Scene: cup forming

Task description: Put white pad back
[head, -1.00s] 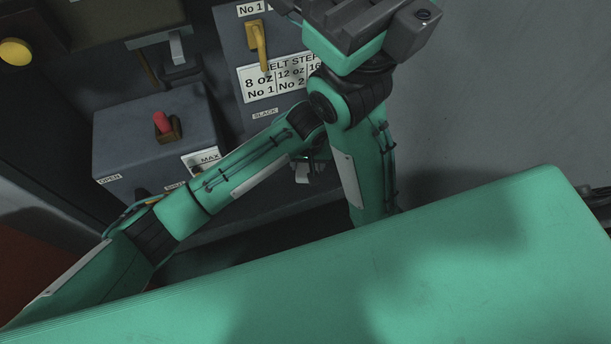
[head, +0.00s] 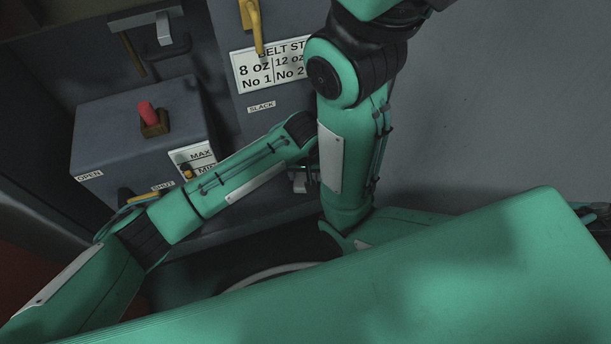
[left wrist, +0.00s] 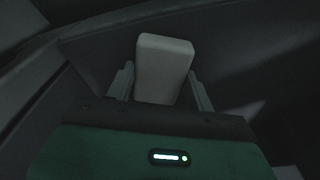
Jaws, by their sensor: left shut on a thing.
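The white pad (left wrist: 165,66), a pale block with rounded edges, stands between the two fingers of my left gripper (left wrist: 162,85) in the left wrist view. The gripper is shut on it. In the head view my left arm comes in from the left, and only a small part of the left gripper (head: 302,180) shows behind the green links. I cannot make out the pad there. My right gripper is not in view.
A grey box with a red switch (head: 149,115) and OPEN and SHUT labels stands at left. Behind it is a panel with a yellow lever (head: 252,26) and a belt step sign (head: 268,66). A pale curved rim (head: 262,273) shows low down. Bare grey floor lies at right.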

